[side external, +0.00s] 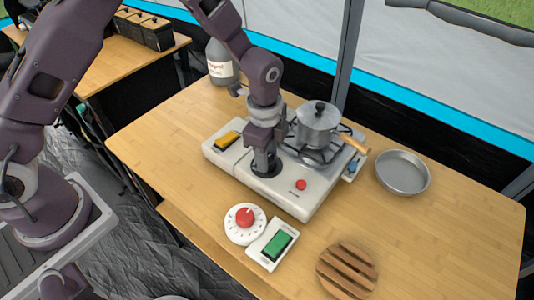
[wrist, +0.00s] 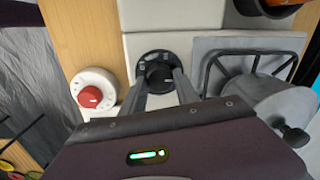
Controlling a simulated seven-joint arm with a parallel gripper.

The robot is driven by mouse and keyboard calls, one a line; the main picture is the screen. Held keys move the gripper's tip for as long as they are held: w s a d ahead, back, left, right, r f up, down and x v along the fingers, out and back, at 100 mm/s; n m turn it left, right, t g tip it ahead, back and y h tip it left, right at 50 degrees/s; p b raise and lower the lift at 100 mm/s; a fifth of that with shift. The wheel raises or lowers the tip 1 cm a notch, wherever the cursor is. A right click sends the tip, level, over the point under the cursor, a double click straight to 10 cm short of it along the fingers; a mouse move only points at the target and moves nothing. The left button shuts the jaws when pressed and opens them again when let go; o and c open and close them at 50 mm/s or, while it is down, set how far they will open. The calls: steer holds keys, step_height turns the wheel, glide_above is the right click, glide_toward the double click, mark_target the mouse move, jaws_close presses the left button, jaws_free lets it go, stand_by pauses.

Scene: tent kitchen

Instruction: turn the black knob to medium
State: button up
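The black knob (wrist: 158,74) sits on a dark dial plate with light marks on the white stove (side external: 311,204). A small light mark shows on the knob's right part. In the side external view my gripper (side external: 265,163) points down over the dial and hides most of the knob; the dark plate's edge shows around the fingertips. In the wrist view my two fingers (wrist: 160,80) stand on either side of the knob, spread apart. A narrow gap seems to show beside the knob, but contact is hard to judge. The setting the knob points to is not readable.
A grey pot (side external: 318,125) stands on the burner right of my gripper. The stove also has a yellow switch (side external: 229,139) and a red button (side external: 301,184). A red-knobbed timer (side external: 245,221), a scale (side external: 272,243), a trivet (side external: 346,272) and a pan (side external: 403,173) lie around it.

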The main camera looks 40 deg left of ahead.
jaws_close()
steer(key=shift+n, duration=0.3)
steer(key=n, duration=0.4)
steer(key=shift+n, duration=0.3)
steer(key=n, duration=0.5)
steer(key=shift+w, duration=0.1)
steer(key=n, duration=0.5)
steer(key=shift+n+g, duration=0.3)
steer(key=shift+n, duration=0.1)
steer(key=n, duration=0.5)
steer(key=shift+n, duration=0.3)
